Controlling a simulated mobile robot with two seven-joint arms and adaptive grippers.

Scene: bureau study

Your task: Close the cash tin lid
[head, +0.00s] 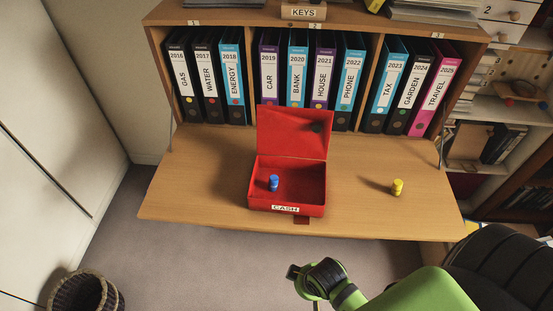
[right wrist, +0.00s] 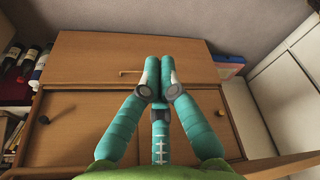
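The red cash tin (head: 287,207) stands on the bureau's drop-down flap, with a CASH label on its front. Its lid (head: 292,132) is open, standing up at the back and leaning slightly away. My left gripper is not in view.
Labelled binders (head: 297,70) line the shelf behind. A dark chair (head: 505,265) is at lower right and a basket (head: 85,293) at lower left. The flap left of the tin is clear.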

